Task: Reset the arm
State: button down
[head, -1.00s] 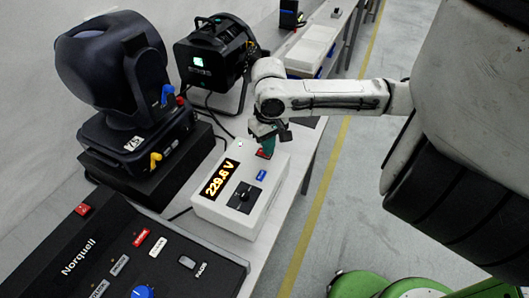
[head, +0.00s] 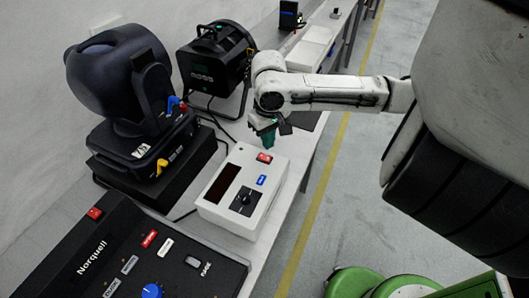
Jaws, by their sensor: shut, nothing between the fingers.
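My gripper (head: 268,140) is in the head view, at the end of my white arm (head: 320,92). It points down and is shut with nothing in it. Its dark and green fingers hang just above and behind the white power box (head: 215,213), apart from it as far as I can tell. The box has a red rocker switch (head: 264,157), a blue button (head: 262,180) and a black knob (head: 245,200). Its display (head: 222,183) is dark.
A black moving-head light (head: 115,75) stands on a black base at the left. A black par can (head: 215,65) stands behind the box. The black Norquell console (head: 150,260) fills the front left.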

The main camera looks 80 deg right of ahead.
jog(key=shift+r+p, duration=0.6)
jog(key=shift+r, duration=0.3)
jog(key=shift+s, duration=0.1)
